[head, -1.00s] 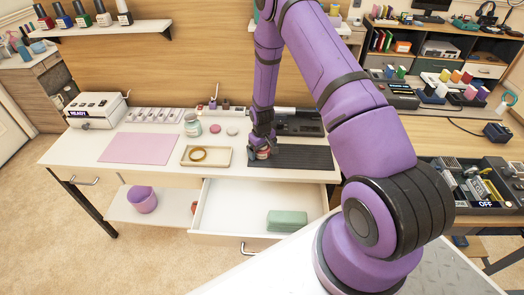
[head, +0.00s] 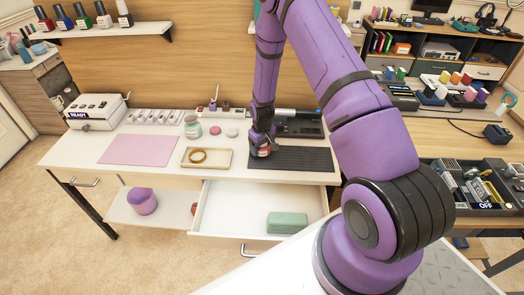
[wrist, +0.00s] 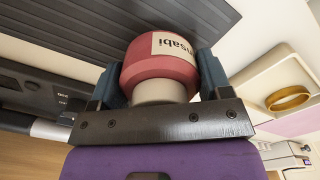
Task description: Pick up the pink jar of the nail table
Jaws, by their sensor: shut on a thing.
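The pink jar (wrist: 155,68) has a pale label with dark letters and a whitish end. It sits between the two blue fingers of my gripper (wrist: 161,80) in the wrist view, and the fingers are shut on its sides. In the head view my gripper (head: 263,146) is over the left end of the black ribbed mat (head: 300,158) on the white nail table (head: 75,148). The jar shows only small there, below the fingers. I cannot tell whether it is clear of the surface.
A tray (head: 220,163) with a gold ring (head: 199,156) stands just left of my gripper. A teal jar (head: 192,126) and small round items are behind it. A black case (head: 298,124) is behind the mat. An open drawer (head: 235,205) with a green box (head: 287,222) juts out below.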

